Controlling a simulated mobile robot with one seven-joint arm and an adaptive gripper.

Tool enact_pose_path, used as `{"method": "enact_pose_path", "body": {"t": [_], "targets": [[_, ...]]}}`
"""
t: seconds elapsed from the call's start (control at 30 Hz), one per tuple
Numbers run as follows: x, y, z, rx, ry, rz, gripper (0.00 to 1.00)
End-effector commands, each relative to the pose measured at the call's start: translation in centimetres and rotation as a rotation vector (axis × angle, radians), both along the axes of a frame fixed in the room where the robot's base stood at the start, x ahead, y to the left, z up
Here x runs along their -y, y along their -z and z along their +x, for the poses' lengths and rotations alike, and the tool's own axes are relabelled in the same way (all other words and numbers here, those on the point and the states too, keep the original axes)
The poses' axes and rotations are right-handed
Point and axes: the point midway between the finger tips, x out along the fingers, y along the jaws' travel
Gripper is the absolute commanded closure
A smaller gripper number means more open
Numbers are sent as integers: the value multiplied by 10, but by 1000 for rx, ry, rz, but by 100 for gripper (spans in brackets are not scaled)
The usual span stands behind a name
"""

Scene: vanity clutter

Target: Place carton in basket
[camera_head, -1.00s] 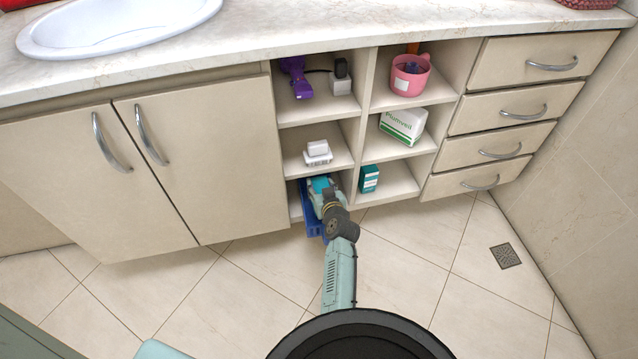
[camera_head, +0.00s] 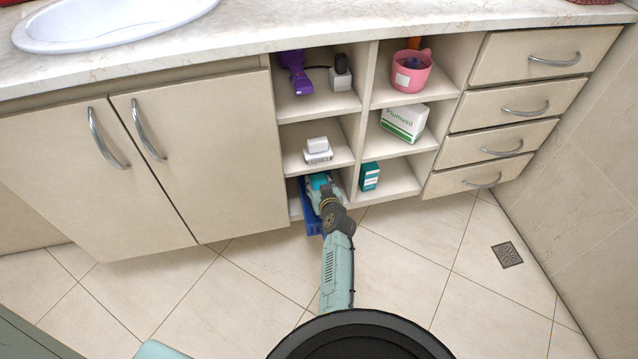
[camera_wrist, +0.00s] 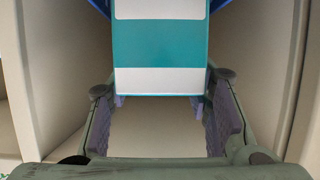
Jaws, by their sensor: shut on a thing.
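A teal-and-white carton (camera_wrist: 160,42) fills the upper middle of the wrist view. My gripper (camera_wrist: 158,100) is shut on it, with a finger at each side of its near end. In the head view my gripper (camera_head: 322,190) reaches into the bottom left open compartment. The blue basket (camera_head: 307,212) is in that compartment, partly hidden by my arm. Blue edges of the basket (camera_wrist: 218,5) show beside the carton at the top of the wrist view. Whether the carton touches the basket floor is hidden.
Compartment walls (camera_wrist: 274,55) stand close on both sides of my gripper. A small teal box (camera_head: 369,176) stands in the compartment to the right. A white device (camera_head: 318,151) sits on the shelf above. The tiled floor (camera_head: 400,260) in front is clear.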

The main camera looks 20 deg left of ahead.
Motion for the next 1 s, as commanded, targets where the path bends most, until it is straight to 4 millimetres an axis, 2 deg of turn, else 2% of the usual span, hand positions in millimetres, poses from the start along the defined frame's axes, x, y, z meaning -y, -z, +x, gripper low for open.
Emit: {"method": "enact_pose_path", "body": {"t": [0.17,0.2,0.4,0.47,0.77,1.0], "targets": [[0,1,0,1,0,1,100],[0,2,0,0,0,0,52],[0,1,0,1,0,-1,39],[0,1,0,1,0,-1,35],[0,1,0,1,0,-1,35],[0,-19,0,1,-1,-2,35]]}}
